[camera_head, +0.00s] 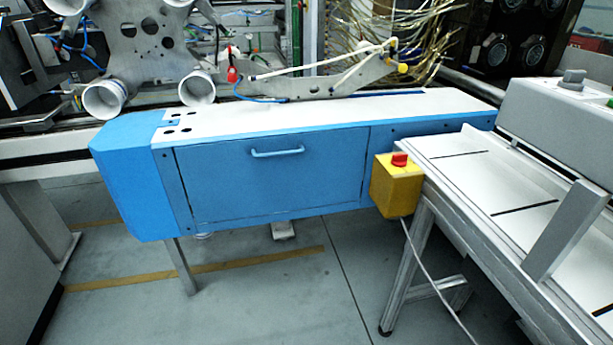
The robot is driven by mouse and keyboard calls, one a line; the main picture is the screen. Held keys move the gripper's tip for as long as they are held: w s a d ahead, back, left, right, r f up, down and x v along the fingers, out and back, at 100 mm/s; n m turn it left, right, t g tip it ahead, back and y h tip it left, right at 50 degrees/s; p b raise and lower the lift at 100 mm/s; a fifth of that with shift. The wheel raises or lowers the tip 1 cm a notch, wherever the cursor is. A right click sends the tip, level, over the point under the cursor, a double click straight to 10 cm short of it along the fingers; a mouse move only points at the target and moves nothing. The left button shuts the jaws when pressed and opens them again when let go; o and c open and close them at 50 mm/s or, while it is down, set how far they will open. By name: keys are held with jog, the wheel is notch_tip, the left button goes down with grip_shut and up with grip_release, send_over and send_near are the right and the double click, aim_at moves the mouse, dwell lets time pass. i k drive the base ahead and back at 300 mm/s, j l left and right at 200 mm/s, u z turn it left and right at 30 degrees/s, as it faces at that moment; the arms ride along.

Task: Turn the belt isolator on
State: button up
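A grey control box (553,128) stands over the white table at the right. A grey rotary-like knob (573,78) sits on its top and may be the belt isolator. I cannot read any label or tell its on or off position. A small green part (609,103) shows near the right edge of the box. A yellow box (396,187) with a red button (399,159) on top is fixed at the table's left corner. My gripper is not in view.
A long blue cabinet (268,178) with a handle crosses the middle. The white table (462,163) on metal legs stands at right, with a cable (428,268) hanging down. Machinery with white rollers (197,89) is behind. Grey floor (290,290) is open in front.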

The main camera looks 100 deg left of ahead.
aim_at(400, 160)
jog(key=u, duration=2.55)
